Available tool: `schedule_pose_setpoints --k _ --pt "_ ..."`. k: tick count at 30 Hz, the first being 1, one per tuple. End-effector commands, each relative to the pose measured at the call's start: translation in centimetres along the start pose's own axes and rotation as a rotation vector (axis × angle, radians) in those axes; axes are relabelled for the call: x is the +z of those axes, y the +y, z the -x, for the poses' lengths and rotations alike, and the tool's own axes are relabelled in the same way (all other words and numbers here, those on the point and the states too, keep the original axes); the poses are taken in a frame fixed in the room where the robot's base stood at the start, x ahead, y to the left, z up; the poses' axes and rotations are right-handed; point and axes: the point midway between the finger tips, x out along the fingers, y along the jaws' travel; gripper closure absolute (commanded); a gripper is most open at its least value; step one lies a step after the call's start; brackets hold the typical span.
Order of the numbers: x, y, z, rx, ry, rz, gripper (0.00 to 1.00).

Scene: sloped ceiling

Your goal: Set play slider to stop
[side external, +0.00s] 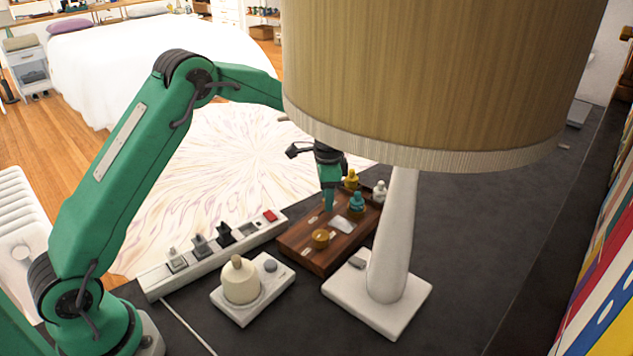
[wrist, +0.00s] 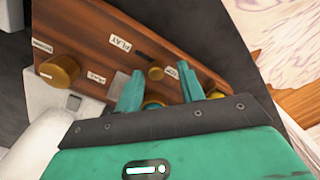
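A wooden control box (side external: 302,258) sits on the dark tabletop; it also shows in the wrist view (wrist: 90,20). My gripper (side external: 328,208) points down over the box. In the wrist view its two teal fingers (wrist: 158,88) are apart, with the small knob seen between their tips. I cannot tell whether either finger touches it. In the side view the slider knob cannot be made out.
A power strip (side external: 212,256) and a white device (side external: 240,285) lie at left.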

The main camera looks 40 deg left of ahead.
Motion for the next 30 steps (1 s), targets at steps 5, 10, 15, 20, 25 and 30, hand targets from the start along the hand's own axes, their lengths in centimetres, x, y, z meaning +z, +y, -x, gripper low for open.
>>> schedule_pose_setpoints --k 5,10,15,20,25,30 --pt "0.0 0.0 0.2 0.001 -0.001 0.0 0.61" --pt "0.0 0.0 1.3 0.0 0.0 0.0 0.61" --pt "0.0 0.0 3.3 -0.001 0.001 0.0 0.61" --pt "0.0 0.0 5.4 -0.002 0.002 0.0 0.61" --pt "0.0 0.0 7.1 -0.001 0.001 0.0 0.61" --pt "0.0 0.0 7.8 -0.001 0.001 0.0 0.61"
